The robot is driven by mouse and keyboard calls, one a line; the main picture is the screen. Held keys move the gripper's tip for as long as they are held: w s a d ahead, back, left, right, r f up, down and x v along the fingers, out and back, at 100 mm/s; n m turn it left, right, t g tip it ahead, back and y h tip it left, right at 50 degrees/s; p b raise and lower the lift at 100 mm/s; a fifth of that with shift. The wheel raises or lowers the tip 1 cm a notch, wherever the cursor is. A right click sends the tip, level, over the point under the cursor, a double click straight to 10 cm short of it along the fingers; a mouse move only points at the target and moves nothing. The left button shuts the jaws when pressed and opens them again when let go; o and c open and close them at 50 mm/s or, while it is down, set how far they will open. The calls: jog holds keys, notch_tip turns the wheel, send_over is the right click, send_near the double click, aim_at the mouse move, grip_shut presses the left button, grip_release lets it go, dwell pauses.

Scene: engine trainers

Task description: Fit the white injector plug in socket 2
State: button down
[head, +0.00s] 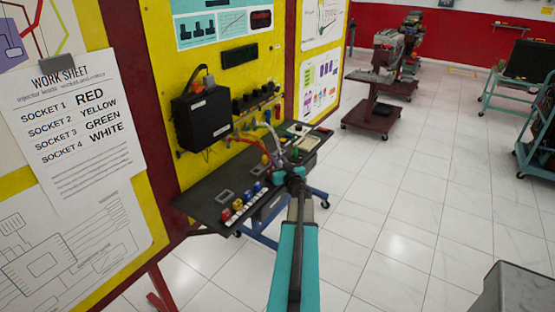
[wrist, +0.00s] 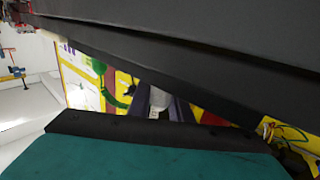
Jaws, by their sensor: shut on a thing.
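My gripper (head: 296,178) is over the right part of the black bench shelf (head: 196,201), seen from behind. In the wrist view a pale grey-white piece, which looks like the white injector plug (wrist: 159,98), sits between its dark fingers, and the gripper is shut on it. A white lead (head: 272,133) runs from the panel towards the gripper. A row of small coloured blocks, red (head: 227,214), yellow (head: 238,204) and blue (head: 249,196), stands along the shelf's front edge behind a white label strip. Which of these, if any, is socket 2 is too small to read.
The work sheet (head: 80,125) lists socket 2 as yellow and socket 4 as white. A black box (head: 202,118) hangs on the yellow panel above the shelf. A green lead (wrist: 108,88) passes near my fingers.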

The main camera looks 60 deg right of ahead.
aim_at(281, 162)
jog(key=c, duration=1.8)
grip_release()
jog(key=shift+c, duration=0.2)
jog(key=shift+s, duration=0.1)
jog(key=shift+r+p+v, duration=0.25)
jog(key=shift+p+v, duration=0.3)
jog(key=shift+v, duration=0.5)
jog(key=shift+r+p+v, duration=0.2)
jog(key=shift+p+v, duration=0.3)
jog(key=shift+v, duration=0.6)
jog(key=shift+r+p, duration=3.25)
jog(key=shift+p, duration=0.2)
jog(key=shift+o, duration=0.4)
